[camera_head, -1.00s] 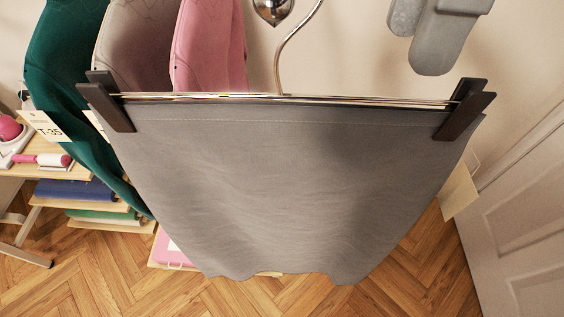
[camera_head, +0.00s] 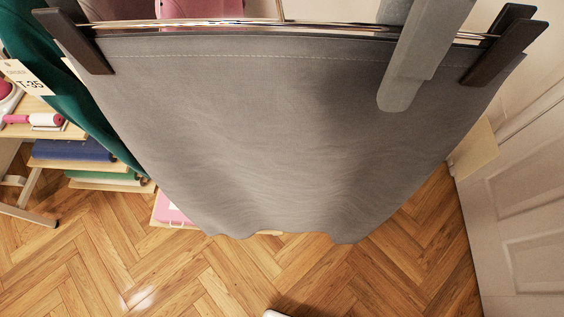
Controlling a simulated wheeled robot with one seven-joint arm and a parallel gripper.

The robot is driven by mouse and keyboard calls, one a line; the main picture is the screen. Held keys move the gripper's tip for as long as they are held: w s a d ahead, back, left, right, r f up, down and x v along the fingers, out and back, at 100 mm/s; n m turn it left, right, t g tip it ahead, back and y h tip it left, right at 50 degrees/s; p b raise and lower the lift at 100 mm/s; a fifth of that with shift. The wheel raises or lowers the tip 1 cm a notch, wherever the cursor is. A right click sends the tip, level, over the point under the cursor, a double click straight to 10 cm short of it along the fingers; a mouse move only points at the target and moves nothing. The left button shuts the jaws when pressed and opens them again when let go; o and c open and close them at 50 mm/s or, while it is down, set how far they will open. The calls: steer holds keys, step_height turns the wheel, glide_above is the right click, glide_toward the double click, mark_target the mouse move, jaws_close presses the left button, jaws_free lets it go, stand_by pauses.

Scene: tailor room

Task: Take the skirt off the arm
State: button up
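A grey skirt (camera_head: 240,130) hangs upright and fills the middle of the view. It is held at its waistband by two dark clips, a left clip (camera_head: 75,40) and a right clip (camera_head: 502,45), on a shiny metal hanger bar (camera_head: 240,27). The hanger's hook rises out of the top of the picture, so what it hangs from is hidden. My gripper (camera_head: 396,62) reaches down from the top right, left of the right clip. Its two grey fingers look apart; the nearer one overlaps the bar and upper skirt. I cannot tell whether it touches them.
Green cloth (camera_head: 50,75) and pink cloth (camera_head: 200,8) hang behind at the left. A low wooden shelf (camera_head: 95,163) with folded cloth stands at the left. A white panelled door (camera_head: 520,215) is at the right.

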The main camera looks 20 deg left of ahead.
jaws_close()
stand_by(1.4)
